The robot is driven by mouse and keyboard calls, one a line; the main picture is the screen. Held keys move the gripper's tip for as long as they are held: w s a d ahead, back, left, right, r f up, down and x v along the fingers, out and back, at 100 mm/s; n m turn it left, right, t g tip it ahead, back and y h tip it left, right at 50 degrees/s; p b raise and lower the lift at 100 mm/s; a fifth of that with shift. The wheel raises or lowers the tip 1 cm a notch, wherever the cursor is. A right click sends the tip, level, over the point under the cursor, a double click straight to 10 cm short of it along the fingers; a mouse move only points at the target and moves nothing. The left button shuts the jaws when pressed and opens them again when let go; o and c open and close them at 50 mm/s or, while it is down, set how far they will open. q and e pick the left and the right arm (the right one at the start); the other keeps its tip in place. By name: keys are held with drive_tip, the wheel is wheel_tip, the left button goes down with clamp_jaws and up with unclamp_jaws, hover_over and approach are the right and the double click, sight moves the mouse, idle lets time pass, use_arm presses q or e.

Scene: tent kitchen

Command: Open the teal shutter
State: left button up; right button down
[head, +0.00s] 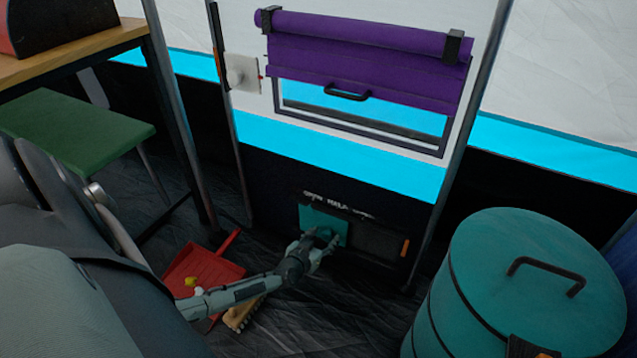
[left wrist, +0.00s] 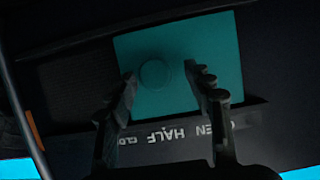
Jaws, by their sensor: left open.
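The teal shutter (head: 312,216) is a small flat panel low in the dark lower part of the door panel. It sits at the left of its slot, below the white OPEN/HALF lettering (head: 335,203); a dark grille (head: 375,238) shows to its right. In the left wrist view the shutter (left wrist: 200,50) has a round teal knob (left wrist: 155,73). My left gripper (head: 323,241) is in front of the shutter, its fingers (left wrist: 164,84) apart on either side of the knob. I cannot tell whether they touch it. My right gripper is not in view.
A teal lidded bin (head: 490,270) stands at the right. A red dustpan (head: 205,268) and a brush (head: 243,314) lie on the floor beside my left arm. A green stool (head: 75,130) stands at the left. A purple roller blind (head: 365,65) hangs above.

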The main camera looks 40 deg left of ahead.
use_arm(q)
drive_tip(key=v, duration=1.2)
drive_tip(key=shift+a+f, duration=0.1)
drive_tip(key=shift+f, duration=0.05)
